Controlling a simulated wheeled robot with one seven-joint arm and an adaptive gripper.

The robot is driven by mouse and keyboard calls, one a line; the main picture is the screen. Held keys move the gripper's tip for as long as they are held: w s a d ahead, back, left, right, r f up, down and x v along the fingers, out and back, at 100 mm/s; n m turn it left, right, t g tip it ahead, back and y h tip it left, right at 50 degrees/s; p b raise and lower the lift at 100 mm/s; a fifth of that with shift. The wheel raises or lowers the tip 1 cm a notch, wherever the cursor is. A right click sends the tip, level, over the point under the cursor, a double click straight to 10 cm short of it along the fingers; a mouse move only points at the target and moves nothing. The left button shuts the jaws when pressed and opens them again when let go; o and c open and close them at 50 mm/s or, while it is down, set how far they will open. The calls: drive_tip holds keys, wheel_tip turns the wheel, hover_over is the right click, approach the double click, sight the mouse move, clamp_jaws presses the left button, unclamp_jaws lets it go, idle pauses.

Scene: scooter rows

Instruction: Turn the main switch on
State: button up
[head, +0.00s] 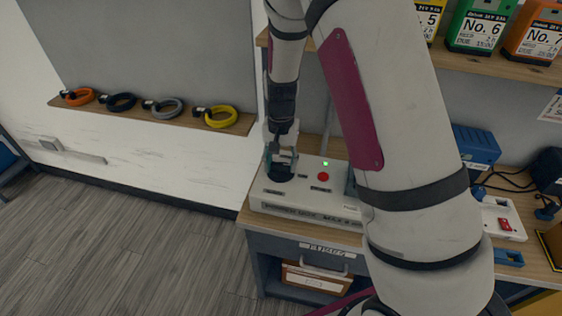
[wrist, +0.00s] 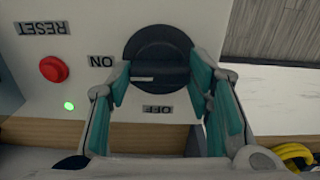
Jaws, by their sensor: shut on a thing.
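The main switch (wrist: 160,50) is a black round dial with a bar handle on a pale control box. In the wrist view its handle lies level, and the white mark on it is at the left, towards the ON label (wrist: 101,62). The OFF label (wrist: 158,109) sits below the dial. My gripper (wrist: 160,82) has its teal fingers on both sides of the handle, closed on it. In the head view my gripper (head: 282,155) is over the switch (head: 280,170) at the left of the box (head: 300,206). A green lamp (wrist: 69,106) is lit.
A red button (wrist: 54,69) with a RESET label (wrist: 43,27) is beside the switch. Coloured cable coils lie on a shelf (head: 140,113) at the left. Numbered packs stand on the upper shelf (head: 500,63).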

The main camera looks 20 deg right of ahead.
sight(281, 164)
drive_tip(key=shift+m, duration=0.3)
drive_tip(key=o, duration=1.1)
drive_tip(key=shift+o, duration=0.2)
drive_tip(key=shift+r, duration=0.1)
wheel_tip(281, 164, up, 12)
drive_tip(key=s+r+n+t, duration=0.2)
drive_tip(key=s+r, duration=0.5)
drive_tip(key=s, duration=0.6)
drive_tip(key=s+r+n+t, duration=0.3)
drive_tip(key=s+r+n, duration=0.2)
drive_tip(key=s, duration=0.8)
wheel_tip(281, 164, up, 3)
drive_tip(key=shift+s+r, duration=0.1)
drive_tip(key=shift+s, duration=0.15)
